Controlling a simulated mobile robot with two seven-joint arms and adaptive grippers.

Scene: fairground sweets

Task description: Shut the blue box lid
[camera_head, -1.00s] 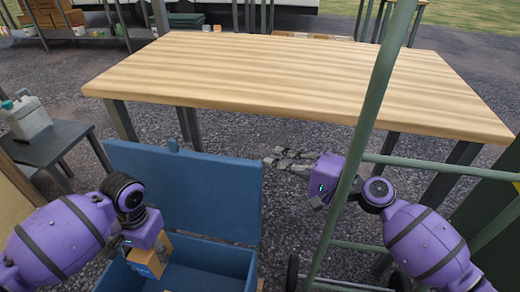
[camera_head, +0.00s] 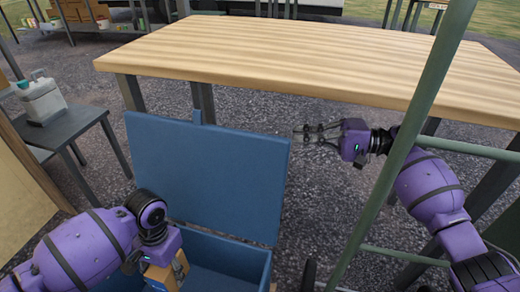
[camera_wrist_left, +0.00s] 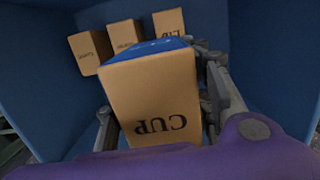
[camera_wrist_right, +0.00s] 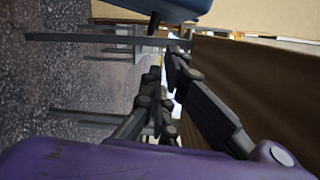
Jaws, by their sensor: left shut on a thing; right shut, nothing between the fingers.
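The blue box (camera_head: 232,250) is at the bottom of the head view, with its blue lid (camera_head: 205,175) standing upright and open at the back. My left gripper (camera_wrist_left: 155,100) is inside the box, shut on a cardboard carton marked CUP (camera_wrist_left: 150,105) with a blue top; the carton also shows in the head view (camera_head: 160,278). My right gripper (camera_head: 303,132) is shut and empty, just right of the lid's upper right corner. It also shows in the right wrist view (camera_wrist_right: 165,95), with a blue edge, likely the lid (camera_wrist_right: 180,8), near the top.
A wooden table (camera_head: 300,75) stands behind the lid. A green metal frame (camera_head: 410,140) rises in front of my right arm. Smaller cartons (camera_wrist_left: 125,35) lie in the box. A dark side table (camera_head: 65,130) with a white canister (camera_head: 40,97) is at left.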

